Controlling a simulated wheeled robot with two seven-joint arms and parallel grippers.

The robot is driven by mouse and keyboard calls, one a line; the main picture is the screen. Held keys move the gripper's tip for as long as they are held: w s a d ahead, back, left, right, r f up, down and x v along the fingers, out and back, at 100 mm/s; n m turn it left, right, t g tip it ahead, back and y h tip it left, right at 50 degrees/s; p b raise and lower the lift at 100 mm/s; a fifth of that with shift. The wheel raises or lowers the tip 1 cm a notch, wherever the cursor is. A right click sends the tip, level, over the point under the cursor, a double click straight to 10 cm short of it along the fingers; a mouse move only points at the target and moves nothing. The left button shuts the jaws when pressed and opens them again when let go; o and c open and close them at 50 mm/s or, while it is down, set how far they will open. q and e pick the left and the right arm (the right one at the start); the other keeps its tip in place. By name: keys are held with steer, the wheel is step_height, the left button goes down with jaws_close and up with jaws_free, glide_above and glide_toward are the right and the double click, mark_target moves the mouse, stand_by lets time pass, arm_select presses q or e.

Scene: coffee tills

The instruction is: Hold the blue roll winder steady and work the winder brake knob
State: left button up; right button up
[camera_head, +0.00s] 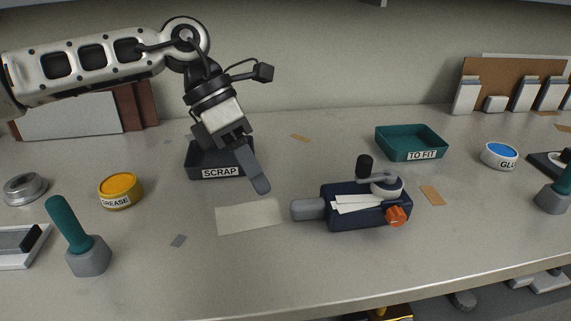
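The blue roll winder (345,220) sits on the bench right of centre. A grey handle (307,209) sticks out of its left end. An orange-red knob (396,216), which looks like the brake knob, is on its front right corner. White paper strips (358,204) and a pale round part with a black knob (364,165) are on top. My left gripper (260,185) hangs in front of the scrap tray, up and left of the winder and apart from it. Its fingers overlap in this view, so its opening is unclear. My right gripper is out of view.
The dark scrap tray (199,174) is behind my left gripper. A green "TO FIT" tray (411,155) is at the back right. A grease tub (120,192) and a teal-handled tool (75,235) stand left. A flat pale sheet (248,217) lies left of the winder. The bench front is clear.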

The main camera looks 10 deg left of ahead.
mark_target(302, 202)
arm_select(q)
steer(key=w+d+f+t+y, duration=0.1)
steer(key=d+f, duration=0.1)
steer(key=w+d+f+m+t, duration=0.1)
steer(key=w+d+f, duration=0.1)
steer(key=f, duration=0.1)
steer(key=w+d+f+m+t+y, duration=0.1)
steer(key=d+f, duration=0.1)
steer(key=f, duration=0.1)
steer(key=shift+w+d+f+y, duration=0.2)
steer(key=shift+d+f+y, duration=0.05)
steer(key=shift+d+y, duration=0.05)
jaws_close()
steer(key=shift+a+f, duration=0.1)
steer(key=shift+f, duration=0.05)
stand_by(1.1)
steer(key=shift+o, duration=0.8)
jaws_free()
jaws_close()
